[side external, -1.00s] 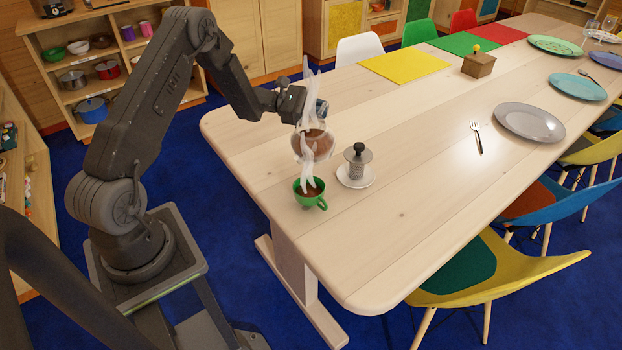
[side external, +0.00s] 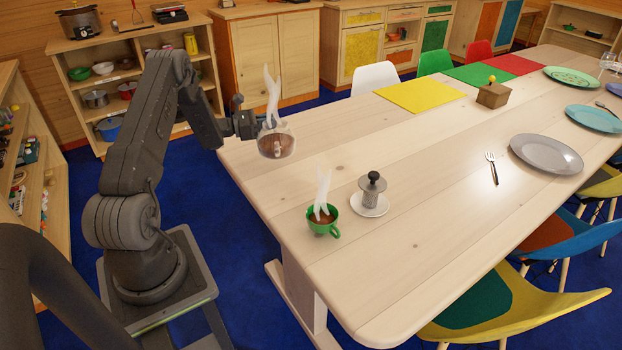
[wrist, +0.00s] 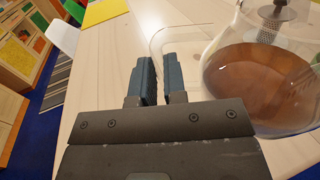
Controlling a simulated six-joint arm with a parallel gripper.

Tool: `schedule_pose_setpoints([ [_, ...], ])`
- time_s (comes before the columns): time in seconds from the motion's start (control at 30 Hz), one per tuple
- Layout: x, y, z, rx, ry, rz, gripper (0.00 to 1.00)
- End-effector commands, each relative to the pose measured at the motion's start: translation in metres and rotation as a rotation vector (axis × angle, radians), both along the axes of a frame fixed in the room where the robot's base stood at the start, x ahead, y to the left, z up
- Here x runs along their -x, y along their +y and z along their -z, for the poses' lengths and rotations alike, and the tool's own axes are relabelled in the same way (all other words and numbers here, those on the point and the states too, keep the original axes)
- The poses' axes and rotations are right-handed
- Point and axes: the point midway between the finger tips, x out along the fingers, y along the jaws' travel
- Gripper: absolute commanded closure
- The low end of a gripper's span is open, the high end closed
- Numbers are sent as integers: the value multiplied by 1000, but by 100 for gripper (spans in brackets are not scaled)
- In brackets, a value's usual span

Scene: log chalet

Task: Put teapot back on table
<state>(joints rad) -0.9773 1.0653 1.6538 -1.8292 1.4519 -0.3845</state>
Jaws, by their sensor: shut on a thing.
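The teapot (side external: 276,143) is clear glass with brown liquid inside and steam above it. It is upright over the far left part of the table (side external: 440,190). I cannot tell whether its base touches the tabletop. My gripper (side external: 258,127) is at its left side, shut on its clear handle. In the wrist view my gripper's two dark fingers (wrist: 155,80) close around the glass handle (wrist: 192,32), and the teapot body (wrist: 262,85) is to their right.
A green cup (side external: 322,220) of steaming brown liquid stands near the table's left edge. A metal infuser (side external: 371,190) stands on a white saucer (side external: 370,210) beside it. A yellow mat (side external: 420,95) lies farther back. The tabletop around the teapot is clear.

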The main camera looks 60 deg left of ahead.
Motion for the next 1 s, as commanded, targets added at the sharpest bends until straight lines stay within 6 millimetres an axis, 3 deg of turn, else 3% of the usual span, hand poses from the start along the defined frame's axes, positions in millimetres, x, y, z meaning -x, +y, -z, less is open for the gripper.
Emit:
schedule_pose_setpoints([
  [0.1,9,15,2,20,1,-40,100],
  [0.2,6,16,6,27,3,-51,100],
  [0.7,-77,-27,63,26,2,-50,100],
  [1.0,-92,-33,80,28,3,-54,100],
])
